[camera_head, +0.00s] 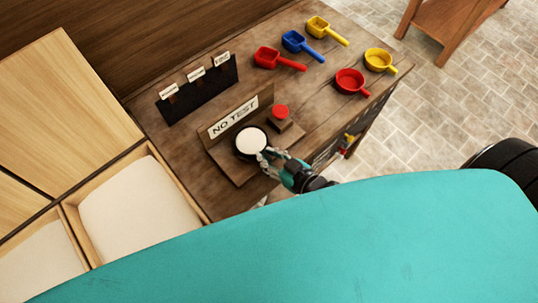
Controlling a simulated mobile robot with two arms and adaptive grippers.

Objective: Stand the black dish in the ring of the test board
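The black dish (239,152) holds a white fill (251,141) and sits upright, or nearly so, over the wooden test board (228,165). The ring of the board is not visible; the dish covers that spot, so I cannot tell whether the dish rests in it. The board has a "NO TEST" sign (234,118) behind the dish and a red button (280,111) on a block to its right. My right gripper (267,157) is at the near right rim of the dish, its fingertips at or against the rim. Whether they clasp it is too small to tell. My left gripper is out of view.
Red, blue and yellow scoops (294,41) and two round pans (350,80) lie at the table's right end. A black rack with labels (198,95) stands behind the board. Bins with white contents (135,205) are at the left. A wooden stand (445,22) is beyond the table.

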